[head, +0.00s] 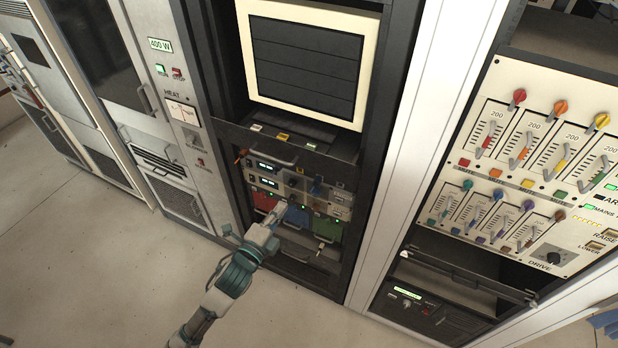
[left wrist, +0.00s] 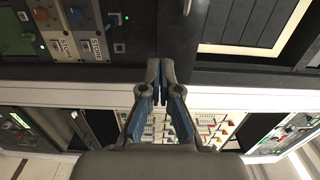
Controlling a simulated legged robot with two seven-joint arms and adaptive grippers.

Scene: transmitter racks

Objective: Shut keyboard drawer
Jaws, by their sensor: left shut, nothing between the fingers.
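The keyboard drawer (head: 335,158) is the dark drawer under the cream-framed screen (head: 305,62) in the middle rack. My left gripper (head: 279,208) is below the drawer, in front of the lower panels, apart from the drawer handle. In the left wrist view the left gripper (left wrist: 160,68) is shut and empty, against a dark rack face. My right gripper is out of view.
A switch panel (head: 340,198) with knobs and several coloured blocks lie below the drawer. A slider console (head: 548,130) stands in the right rack, with a bar-fronted tray (head: 470,275) beneath it. Grey cabinets (head: 60,75) line the left. The floor (head: 90,255) at front left is clear.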

